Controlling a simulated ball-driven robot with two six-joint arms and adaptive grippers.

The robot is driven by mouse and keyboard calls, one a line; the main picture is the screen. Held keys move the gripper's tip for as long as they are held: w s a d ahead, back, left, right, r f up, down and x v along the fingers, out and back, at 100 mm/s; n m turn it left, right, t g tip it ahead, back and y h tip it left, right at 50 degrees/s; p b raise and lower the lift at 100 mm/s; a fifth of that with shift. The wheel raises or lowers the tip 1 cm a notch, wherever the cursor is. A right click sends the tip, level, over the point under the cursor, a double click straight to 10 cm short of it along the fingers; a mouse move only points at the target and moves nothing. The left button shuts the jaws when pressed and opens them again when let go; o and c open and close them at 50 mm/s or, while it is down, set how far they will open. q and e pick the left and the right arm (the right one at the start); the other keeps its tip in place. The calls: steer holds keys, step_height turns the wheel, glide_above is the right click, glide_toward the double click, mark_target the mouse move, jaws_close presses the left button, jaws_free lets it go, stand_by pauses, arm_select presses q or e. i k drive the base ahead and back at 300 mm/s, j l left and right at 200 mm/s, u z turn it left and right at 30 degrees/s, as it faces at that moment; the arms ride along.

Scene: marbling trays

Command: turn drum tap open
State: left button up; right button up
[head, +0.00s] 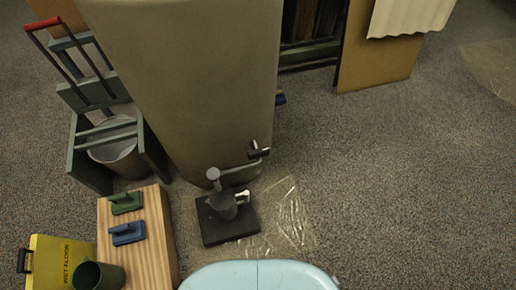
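The drum (195,85) is a large beige-brown upright cylinder at the upper middle of the head view. Its tap (238,171) is a grey spout low on the drum's front. The spout runs left to a rounded end, and a dark handle (259,151) sits at its right. A small grey cup (223,206) with a pale part on its right side stands below the spout on a dark square block (228,232). Neither of my grippers shows, and nothing visible touches the tap. I cannot tell from this view whether the tap is open.
A clear plastic sheet (285,225) lies under the block. A wooden bench (158,235) at left bears a green float (126,203) and blue float (127,233).

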mark_target(257, 154)
steer(key=k+j+z, duration=0.15)
steer(key=k+j, duration=0.3)
steer(key=j, duration=0.25)
steer(key=k+j, duration=0.1)
steer(key=j, duration=0.15)
steer(key=z, duration=0.05)
